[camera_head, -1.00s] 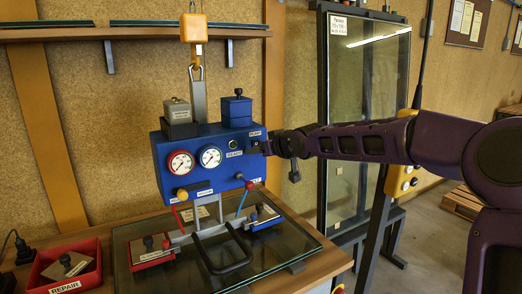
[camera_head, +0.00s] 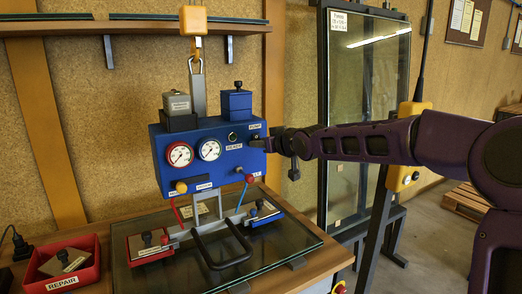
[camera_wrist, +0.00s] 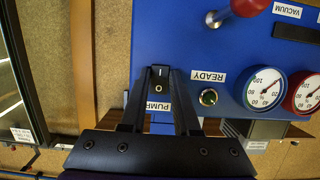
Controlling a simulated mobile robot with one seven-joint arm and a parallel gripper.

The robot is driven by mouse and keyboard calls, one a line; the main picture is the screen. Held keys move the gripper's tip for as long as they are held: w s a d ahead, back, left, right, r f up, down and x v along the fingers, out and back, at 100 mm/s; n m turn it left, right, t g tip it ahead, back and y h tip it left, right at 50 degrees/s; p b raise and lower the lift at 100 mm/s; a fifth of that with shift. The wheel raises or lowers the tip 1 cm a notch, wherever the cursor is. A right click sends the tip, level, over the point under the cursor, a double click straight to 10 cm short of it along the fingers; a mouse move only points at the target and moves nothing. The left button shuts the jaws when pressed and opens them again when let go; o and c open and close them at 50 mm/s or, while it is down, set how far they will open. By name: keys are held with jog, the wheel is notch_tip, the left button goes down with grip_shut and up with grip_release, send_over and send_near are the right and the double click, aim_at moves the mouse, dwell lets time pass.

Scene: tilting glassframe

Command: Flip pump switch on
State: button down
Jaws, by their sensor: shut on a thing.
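The blue pump box (camera_head: 207,170) hangs from a hook above the glass on the bench. Its small dark pump switch (camera_wrist: 160,80) sits by the PUMP label at the right end of the front face in the head view. In the wrist view the switch is between my finger tips and shows a white line and a ring mark. My gripper (camera_wrist: 160,85) reaches in from the right and is shut on the switch. In the head view, my gripper (camera_head: 268,146) partly covers the switch area.
The READY lamp (camera_wrist: 208,97) looks dark beside the switch. A red REPAIR tray (camera_head: 82,278) is at lower left. A framed glass pane (camera_head: 368,80) stands behind my arm.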

jog(key=t+y+b, duration=0.1)
jog(key=b, duration=0.2)
jog(key=shift+f, duration=0.3)
jog(key=c, duration=0.6)
grip_release()
jog(key=shift+c, duration=0.2)
jog(key=shift+s+d, duration=0.1)
jog(key=p+v, duration=0.4)
jog(key=v, duration=1.3)
jog(key=shift+s+f, duration=0.15)
jog(key=shift+f, duration=0.05)
